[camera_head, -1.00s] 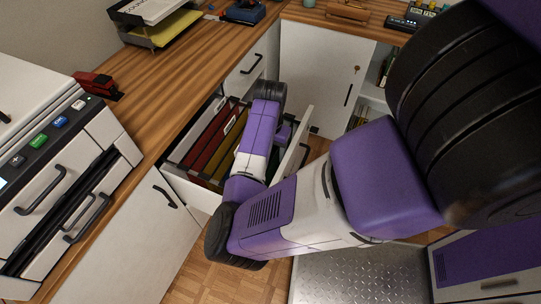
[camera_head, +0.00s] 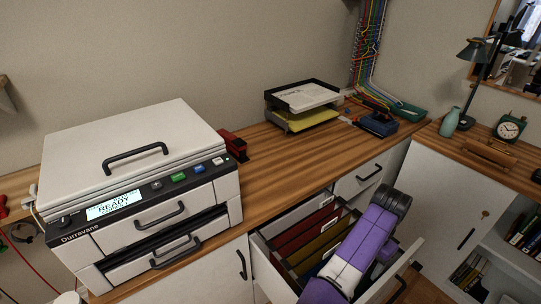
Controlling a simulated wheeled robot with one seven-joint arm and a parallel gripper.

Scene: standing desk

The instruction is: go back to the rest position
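My arm's purple and white forearm (camera_head: 365,241) reaches in from the bottom edge of the head view. It passes over the open file drawer (camera_head: 268,262) and ends at a black joint near the drawer's far right side. My gripper cannot be made out; the arm links hide that area. The drawer holds several hanging folders in red, yellow-brown and dark colours (camera_head: 304,233). The forearm covers part of the folders. I cannot tell whether the arm touches the drawer.
A white printer (camera_head: 135,160) reading READY stands on the wooden counter (camera_head: 262,165) at left. A red stapler-like object (camera_head: 232,145), a paper tray (camera_head: 303,97) and a blue item (camera_head: 378,124) stand behind. A teal vase (camera_head: 449,122), lamp and clock (camera_head: 508,128) are at right.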

